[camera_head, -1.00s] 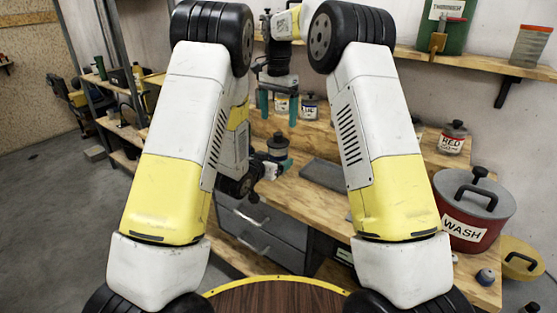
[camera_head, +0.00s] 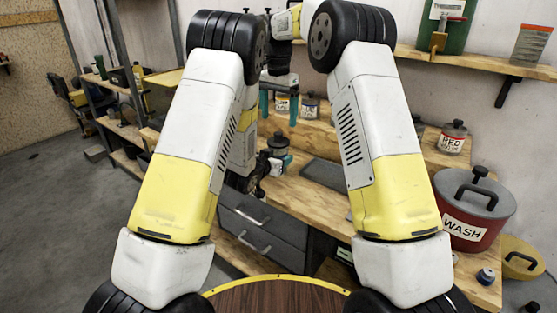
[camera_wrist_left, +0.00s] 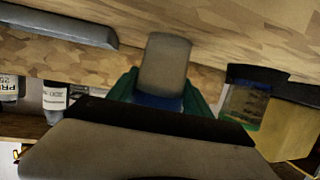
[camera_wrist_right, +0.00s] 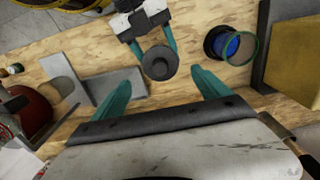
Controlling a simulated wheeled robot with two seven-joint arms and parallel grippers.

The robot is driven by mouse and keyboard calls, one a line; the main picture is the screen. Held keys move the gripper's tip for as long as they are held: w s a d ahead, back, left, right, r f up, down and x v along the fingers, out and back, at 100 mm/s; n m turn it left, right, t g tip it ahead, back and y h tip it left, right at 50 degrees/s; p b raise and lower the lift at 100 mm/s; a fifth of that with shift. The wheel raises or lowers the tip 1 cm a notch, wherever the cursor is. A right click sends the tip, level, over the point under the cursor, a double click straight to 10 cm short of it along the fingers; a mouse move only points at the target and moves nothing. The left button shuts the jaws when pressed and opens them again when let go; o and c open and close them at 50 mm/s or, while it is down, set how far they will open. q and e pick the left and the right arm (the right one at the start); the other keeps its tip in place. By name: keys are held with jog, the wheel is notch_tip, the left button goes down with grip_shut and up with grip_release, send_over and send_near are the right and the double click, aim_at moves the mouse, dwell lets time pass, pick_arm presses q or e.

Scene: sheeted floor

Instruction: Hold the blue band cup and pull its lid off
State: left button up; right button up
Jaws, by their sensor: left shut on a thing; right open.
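The cup (camera_wrist_left: 164,60) shows in the left wrist view as a grey body with blue at the fingers. My left gripper (camera_head: 282,163) is shut on it and holds it in front of the bench; in the head view its dark knobbed lid (camera_head: 278,142) is uppermost. In the right wrist view the round dark lid (camera_wrist_right: 160,62) is seen from above, between the teal fingers of my left gripper (camera_wrist_right: 153,42). My right gripper (camera_head: 279,104) is open and empty above the cup, its fingers apart from the lid. The right wrist view shows its fingers (camera_wrist_right: 158,90) spread wide.
A blue round container (camera_wrist_right: 231,45) stands on the bench near a yellow block (camera_wrist_right: 297,62). A grey slab (camera_head: 325,173) lies on the bench. A red WASH pot (camera_head: 470,215) and a RED jar (camera_head: 453,138) stand at the right. Small jars (camera_head: 310,106) are behind my right gripper.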

aim_at(278, 133)
pick_arm(q)
grip_shut()
pick_arm(e)
jog(key=shift+o, duration=0.8)
jog(key=shift+r, duration=0.1)
notch_tip(278, 133, up, 4)
jog(key=s+a+m+t+h, duration=0.1)
jog(key=m, duration=0.1)
jog(key=f, duration=0.7)
jog(key=w+d+f, duration=0.1)
jog(key=f, duration=0.3)
jog(key=shift+f, duration=0.25)
jog(key=shift+c, duration=0.2)
jog(key=c, duration=1.6)
jog(key=shift+r, duration=0.1)
jog(key=shift+r, duration=0.2)
jog(key=shift+r, duration=0.9)
jog(key=shift+r, duration=0.1)
